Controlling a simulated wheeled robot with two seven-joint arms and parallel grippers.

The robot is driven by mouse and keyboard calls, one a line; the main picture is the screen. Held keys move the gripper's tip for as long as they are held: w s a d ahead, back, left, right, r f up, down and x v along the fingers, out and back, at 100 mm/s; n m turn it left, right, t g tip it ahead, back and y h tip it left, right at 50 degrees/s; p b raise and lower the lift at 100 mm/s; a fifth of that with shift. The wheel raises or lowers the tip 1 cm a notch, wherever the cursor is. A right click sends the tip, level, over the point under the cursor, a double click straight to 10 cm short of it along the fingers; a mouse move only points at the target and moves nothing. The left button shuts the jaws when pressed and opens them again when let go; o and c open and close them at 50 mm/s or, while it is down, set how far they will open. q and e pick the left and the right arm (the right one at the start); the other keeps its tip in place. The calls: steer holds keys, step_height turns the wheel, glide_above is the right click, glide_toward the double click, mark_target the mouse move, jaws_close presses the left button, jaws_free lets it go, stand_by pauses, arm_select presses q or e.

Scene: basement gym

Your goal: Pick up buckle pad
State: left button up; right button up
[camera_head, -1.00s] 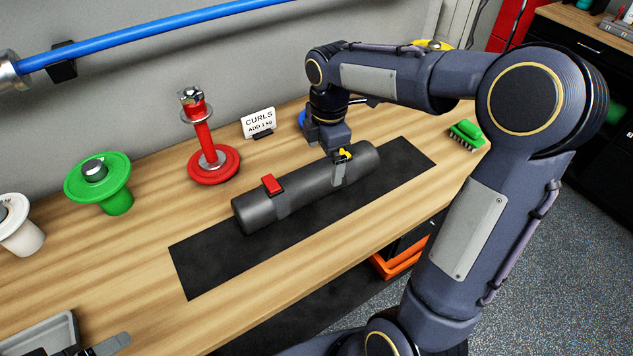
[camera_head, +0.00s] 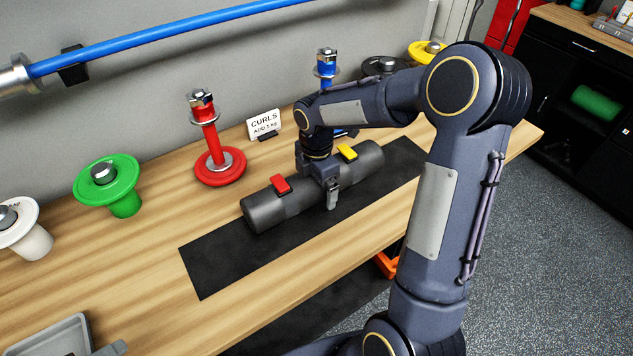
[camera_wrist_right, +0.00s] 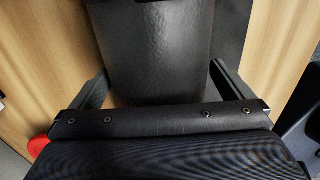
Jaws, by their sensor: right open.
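The buckle pad is a dark grey padded cylinder (camera_head: 264,209) with a red buckle (camera_head: 280,184) and a yellow buckle (camera_head: 347,152). It lies on a black mat (camera_head: 212,268) on the wooden bench. My right gripper (camera_head: 322,186) is open over the middle of the pad, between the two buckles. One finger shows on the pad's near side; the far finger is hidden in the head view. In the right wrist view the pad (camera_wrist_right: 150,45) lies between the spread fingers of my right gripper (camera_wrist_right: 160,82). Contact cannot be told. My left gripper is not in view.
A red weight post (camera_head: 218,160), a green weight (camera_head: 108,185) and a white one (camera_head: 28,232) stand left of the pad. A "CURLS" sign (camera_head: 263,124) stands behind it. A grey tray (camera_head: 75,327) sits at front left.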

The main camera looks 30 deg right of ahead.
steer(key=c, duration=1.2)
steer(key=shift+r, duration=0.15)
